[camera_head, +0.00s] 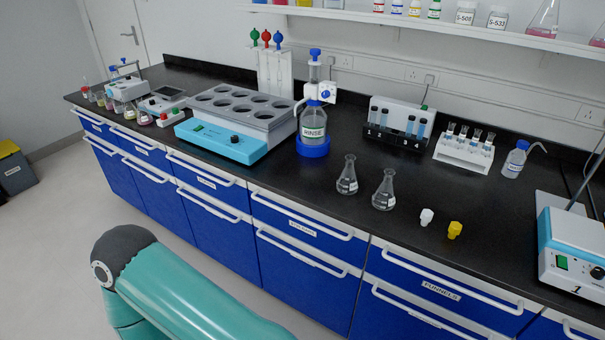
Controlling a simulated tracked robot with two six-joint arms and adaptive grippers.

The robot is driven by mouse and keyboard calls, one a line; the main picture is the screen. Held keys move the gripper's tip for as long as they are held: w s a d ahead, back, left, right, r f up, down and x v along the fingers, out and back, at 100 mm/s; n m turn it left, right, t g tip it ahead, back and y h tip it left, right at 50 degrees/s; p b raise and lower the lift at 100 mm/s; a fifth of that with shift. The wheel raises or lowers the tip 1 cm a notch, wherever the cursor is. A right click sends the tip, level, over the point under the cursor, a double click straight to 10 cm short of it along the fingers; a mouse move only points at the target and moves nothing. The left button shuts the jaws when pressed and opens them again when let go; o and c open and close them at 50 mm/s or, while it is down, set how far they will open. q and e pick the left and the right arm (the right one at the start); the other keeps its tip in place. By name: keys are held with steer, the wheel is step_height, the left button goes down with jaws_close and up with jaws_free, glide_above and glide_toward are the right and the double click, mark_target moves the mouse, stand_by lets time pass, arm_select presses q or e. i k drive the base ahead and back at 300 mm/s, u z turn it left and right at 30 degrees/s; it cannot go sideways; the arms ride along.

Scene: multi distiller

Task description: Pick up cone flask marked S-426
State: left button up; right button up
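The left flask (347,175) is slightly farther back than the right flask (384,190). Each has a small white label low on its side, too small to read, so I cannot tell which is S-426. More conical flasks sit on the wall shelf at the top right, one with pinkish liquid (543,20); no label on them can be read. A teal arm link of mine shows at the lower left, but neither gripper is in view.
A white stopper (426,217) and a yellow stopper (454,230) lie right of the flasks. The bench front (320,215) near the flasks is clear.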

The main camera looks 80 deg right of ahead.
mark_target(347, 183)
steer(key=u, duration=0.1)
steer(key=i, duration=1.65)
steer(key=z, duration=1.4)
steer(key=i, duration=0.15)
steer(key=z, duration=2.55)
steer(key=i, duration=1.05)
steer(key=u, duration=0.45)
